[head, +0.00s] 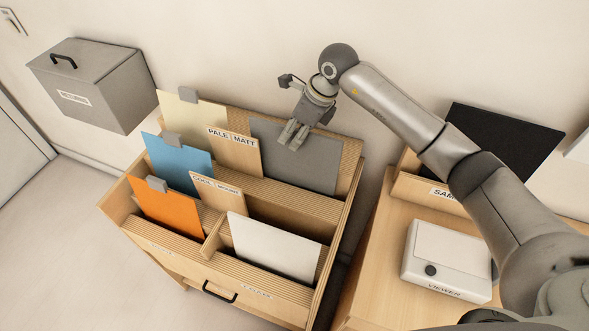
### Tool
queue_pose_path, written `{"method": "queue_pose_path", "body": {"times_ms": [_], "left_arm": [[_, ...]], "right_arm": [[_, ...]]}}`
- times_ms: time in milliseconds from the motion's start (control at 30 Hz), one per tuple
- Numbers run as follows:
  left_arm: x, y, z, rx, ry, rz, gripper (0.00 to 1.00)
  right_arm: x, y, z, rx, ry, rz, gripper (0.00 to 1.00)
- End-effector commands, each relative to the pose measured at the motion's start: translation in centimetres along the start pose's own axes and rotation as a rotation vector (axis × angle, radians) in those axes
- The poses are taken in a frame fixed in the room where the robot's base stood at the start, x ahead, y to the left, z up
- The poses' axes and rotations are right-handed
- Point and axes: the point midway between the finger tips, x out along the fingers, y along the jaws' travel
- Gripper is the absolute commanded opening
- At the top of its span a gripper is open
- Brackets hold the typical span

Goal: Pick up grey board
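The grey board (312,165) stands upright in the back right compartment of the wooden rack, leaning against a wooden divider. Its upper edge is partly hidden by my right gripper (290,140). My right arm comes in from the right, and the gripper's fingers point down and overlap the board's upper part in the picture. I cannot tell whether they touch the board or hang in front of or above it. The fingers look close together, and whether they are shut is unclear. My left gripper is not in view.
The wooden rack (330,262) also holds a cream board (190,110), a blue board (178,160), an orange board (165,208) and a white board (272,246). A grey box (100,85) is at the left. A viewer (447,260) and black board (505,140) are at the right.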

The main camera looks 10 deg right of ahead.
Motion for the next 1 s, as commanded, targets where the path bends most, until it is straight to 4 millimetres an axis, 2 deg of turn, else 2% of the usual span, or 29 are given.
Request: {"method": "queue_pose_path", "body": {"times_ms": [267, 533, 1000], "left_arm": [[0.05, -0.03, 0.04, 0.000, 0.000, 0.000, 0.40], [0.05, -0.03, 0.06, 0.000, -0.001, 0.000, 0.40], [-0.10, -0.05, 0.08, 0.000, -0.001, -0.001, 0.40]], "right_arm": [[0.00, 0.00, 0.00, 0.000, 0.000, 0.000, 0.34], [0.00, 0.00, 0.00, 0.000, 0.000, 0.000, 0.01], [-0.10, 0.01, 0.07, 0.000, -0.001, 0.000, 0.00]]}}
